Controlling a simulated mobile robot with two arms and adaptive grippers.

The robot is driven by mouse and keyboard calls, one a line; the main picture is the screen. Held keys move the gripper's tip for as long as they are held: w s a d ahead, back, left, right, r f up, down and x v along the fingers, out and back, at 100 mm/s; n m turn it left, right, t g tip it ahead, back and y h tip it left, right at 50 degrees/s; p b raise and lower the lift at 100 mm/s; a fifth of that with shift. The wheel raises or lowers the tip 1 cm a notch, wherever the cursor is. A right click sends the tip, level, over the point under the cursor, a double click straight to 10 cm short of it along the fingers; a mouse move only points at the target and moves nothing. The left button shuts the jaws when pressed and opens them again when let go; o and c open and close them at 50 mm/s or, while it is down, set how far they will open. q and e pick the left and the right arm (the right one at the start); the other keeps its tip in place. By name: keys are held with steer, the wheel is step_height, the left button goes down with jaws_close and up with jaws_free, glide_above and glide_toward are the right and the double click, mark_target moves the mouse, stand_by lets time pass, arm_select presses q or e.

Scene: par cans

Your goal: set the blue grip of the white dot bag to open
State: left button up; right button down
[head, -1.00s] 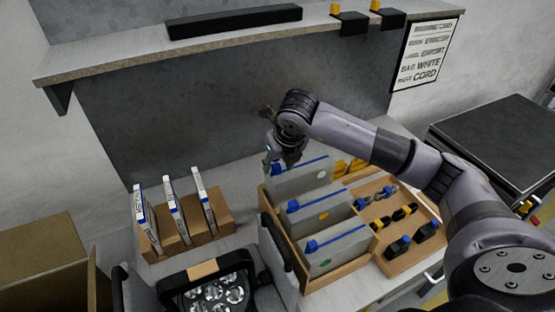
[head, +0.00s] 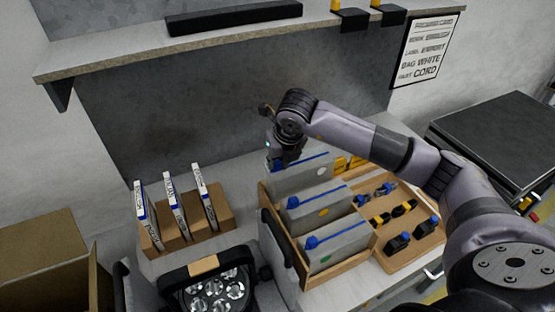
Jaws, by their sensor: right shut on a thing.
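Three grey bags with blue grips along their top edges stand one behind another in a wooden crate (head: 334,278). The front bag (head: 335,246) has a green dot and the middle bag (head: 310,216) a yellow dot. My left gripper is not in view.
A tray (head: 408,254) with small black, blue and yellow parts lies right of the bags. A wooden rack (head: 205,226) with white-blue cards stands left. A lamp (head: 212,288) is in front. A shelf (head: 240,37) overhangs behind.

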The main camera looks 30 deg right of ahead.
stand_by(0.4)
steer(key=shift+d, duration=0.3)
steer(key=d+b, duration=0.2)
steer(key=d, duration=0.2)
steer(key=d+b, duration=0.2)
steer(key=d, duration=0.3)
steer(key=s+d+b, duration=0.1)
steer(key=d+b, duration=0.1)
steer(key=d, duration=0.2)
steer(key=shift+d+f+b, duration=0.15)
steer(key=shift+d+b, duration=0.2)
steer(key=shift+d, duration=0.3)
steer(key=shift+r, duration=0.2)
steer(key=c, duration=1.4)
jaws_free()
steer(key=shift+c, duration=0.2)
